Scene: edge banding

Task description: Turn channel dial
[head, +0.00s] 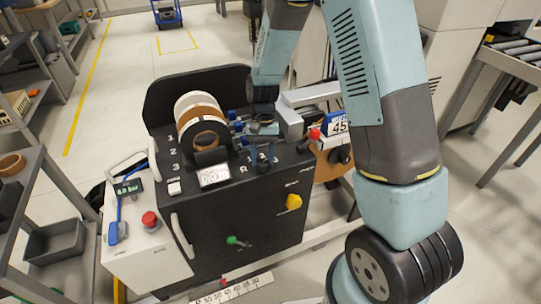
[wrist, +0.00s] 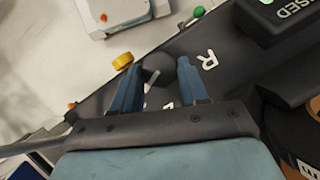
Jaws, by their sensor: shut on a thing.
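The channel dial, a black knob with a pale pointer line, shows between my fingers in the wrist view (wrist: 158,69). In the head view the dial (head: 264,167) is small and partly covered by my gripper. My gripper (wrist: 160,66) points down at the panel with one blue finger on each side of the knob, shut on it. In the head view my gripper (head: 263,157) is over the right part of the panel.
Left of the dial are a small display (head: 214,175) and banding reels (head: 203,125) in a black holder. A yellow knob (head: 294,201) and green knob (head: 232,240) project from the front.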

